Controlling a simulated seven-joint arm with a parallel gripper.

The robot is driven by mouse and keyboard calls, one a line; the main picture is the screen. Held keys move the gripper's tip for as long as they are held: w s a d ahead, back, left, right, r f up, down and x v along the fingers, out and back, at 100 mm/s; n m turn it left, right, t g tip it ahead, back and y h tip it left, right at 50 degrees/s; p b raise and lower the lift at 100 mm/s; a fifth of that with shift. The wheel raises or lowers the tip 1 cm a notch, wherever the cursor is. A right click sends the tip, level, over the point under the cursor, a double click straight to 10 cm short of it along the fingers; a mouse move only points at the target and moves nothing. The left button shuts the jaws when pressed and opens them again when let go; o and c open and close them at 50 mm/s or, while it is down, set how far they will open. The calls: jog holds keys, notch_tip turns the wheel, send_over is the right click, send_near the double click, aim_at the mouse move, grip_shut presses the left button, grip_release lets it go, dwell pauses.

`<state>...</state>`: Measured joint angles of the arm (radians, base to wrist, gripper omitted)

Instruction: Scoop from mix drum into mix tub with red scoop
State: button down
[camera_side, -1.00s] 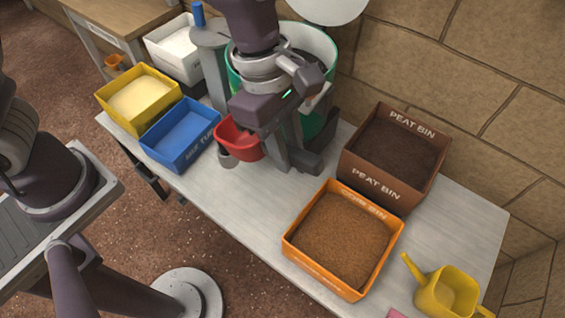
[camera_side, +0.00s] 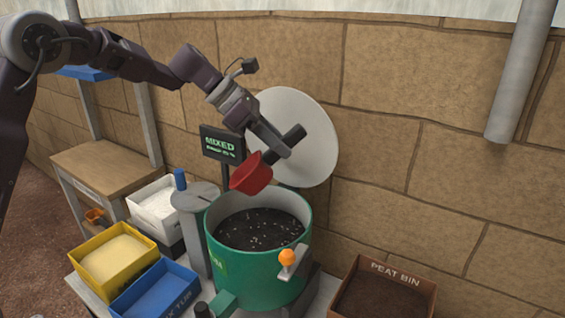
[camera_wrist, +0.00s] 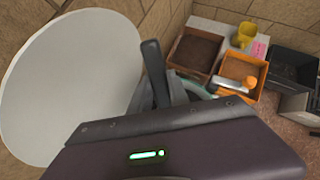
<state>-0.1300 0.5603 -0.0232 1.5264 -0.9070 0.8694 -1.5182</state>
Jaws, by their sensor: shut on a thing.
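My gripper (camera_side: 275,145) is shut on the dark handle of the red scoop (camera_side: 251,174). It holds the scoop above the green mix drum (camera_side: 245,277), with the cup tilted over the drum's open top. What is inside the cup is hidden. The drum holds dark mix with pale flecks (camera_side: 262,231). The blue mix tub (camera_side: 158,293) stands on the table left of the drum, and its visible inside looks empty. In the wrist view the dark scoop handle (camera_wrist: 155,72) sticks up; the red cup is hidden there.
The round white lid (camera_side: 305,125) stands upright behind the drum. A sign reading MIXED (camera_side: 222,144) is beside it. The peat bin (camera_side: 385,292) is right. An orange-knobbed crank (camera_side: 288,258) juts from the drum.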

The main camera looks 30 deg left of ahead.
aim_at(271, 171)
jog(key=shift+f+g+y, duration=0.9)
jog(key=shift+f+y, duration=0.4)
jog(key=shift+f, duration=7.6)
jog(key=r, duration=0.3)
jog(key=a+r, duration=0.1)
jog(key=r, duration=0.2)
jog(key=s+r, duration=0.1)
jog(key=r, duration=0.3)
jog(key=shift+a, duration=0.25)
jog(key=shift+w+d+g+y, duration=0.3)
jog(key=shift+w+d+y, duration=0.1)
jog(key=shift+d+y, duration=0.1)
jog(key=d+g+y, duration=0.1)
jog(key=w+d+g+y, duration=0.1)
jog(key=y, duration=0.1)
jog(key=shift+w, duration=0.15)
